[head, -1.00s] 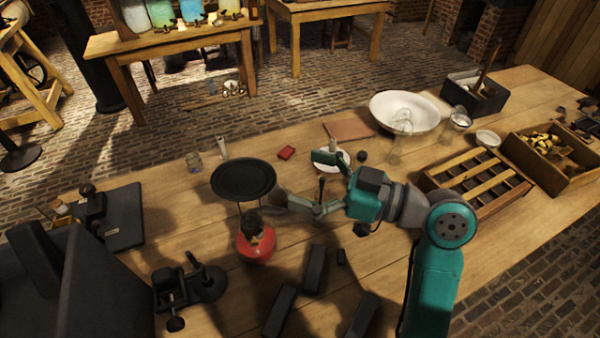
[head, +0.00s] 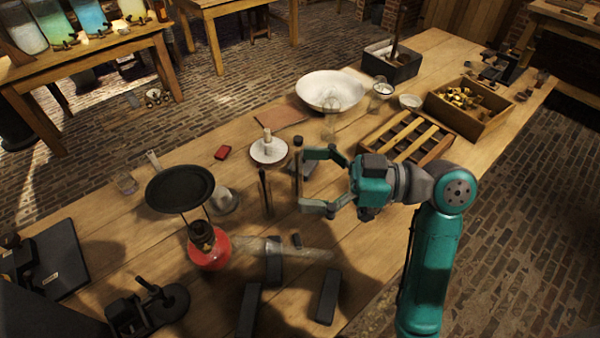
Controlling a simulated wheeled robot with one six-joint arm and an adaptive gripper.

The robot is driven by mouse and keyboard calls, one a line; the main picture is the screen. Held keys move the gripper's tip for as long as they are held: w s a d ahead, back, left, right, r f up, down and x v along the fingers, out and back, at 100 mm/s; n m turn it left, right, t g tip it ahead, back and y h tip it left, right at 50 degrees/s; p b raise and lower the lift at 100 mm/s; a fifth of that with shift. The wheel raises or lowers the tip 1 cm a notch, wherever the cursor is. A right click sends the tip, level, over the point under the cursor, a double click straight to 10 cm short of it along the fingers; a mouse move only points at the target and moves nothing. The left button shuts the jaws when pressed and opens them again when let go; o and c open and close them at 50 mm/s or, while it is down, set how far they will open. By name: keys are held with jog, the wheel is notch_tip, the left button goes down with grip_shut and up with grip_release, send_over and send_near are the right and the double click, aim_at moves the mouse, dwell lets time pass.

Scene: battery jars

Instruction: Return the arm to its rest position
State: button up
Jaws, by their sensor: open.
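My gripper (head: 301,183) is at the end of my teal and grey arm (head: 434,255), above the middle of the wooden table. Its two fingers are spread wide, pointing left, with nothing held between them. A dark upright rod stands just left of the fingertips. The white saucer (head: 284,155) with a small pale piece on it lies beyond the upper finger. The arm rises from the lower right of the view.
A red burner (head: 208,250) under a round black plate (head: 180,187) stands left of my gripper. Dark blocks (head: 327,297) lie in front. A slatted wooden rack (head: 384,149), white bowl (head: 318,90), glass vessels (head: 331,123) and wooden box (head: 470,119) stand behind and right.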

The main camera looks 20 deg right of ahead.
dwell(0.4)
notch_tip(320, 180, down, 11)
jog(key=w+m+t+h, duration=0.2)
jog(key=m+t+h, duration=0.3)
jog(key=m, duration=0.4)
jog(key=s+f+m+h, duration=0.2)
jog(key=s+f+h, duration=0.1)
jog(key=f, duration=0.1)
jog(key=s+d+f+m+h, duration=0.1)
jog(key=s+f+m+h, duration=0.1)
jog(key=s+f, duration=0.2)
jog(key=s+f+m+h, duration=0.2)
jog(key=s+f+h, duration=0.1)
jog(key=f, duration=0.3)
jog(key=shift+s+d+f+t+h, duration=0.1)
jog(key=shift+s+d+t+h, duration=0.2)
jog(key=shift+s+d, duration=0.15)
jog(key=s, duration=0.2)
jog(key=s+f+h, duration=0.1)
jog(key=s, duration=0.1)
jog(key=s+d+f+h, duration=0.1)
jog(key=s, duration=0.2)
jog(key=s+r+n, duration=0.2)
jog(key=s+r, duration=0.2)
jog(key=s, duration=0.8)
jog(key=shift+s+a+n, duration=0.15)
jog(key=shift+s+n, duration=0.05)
jog(key=shift+n, duration=0.2)
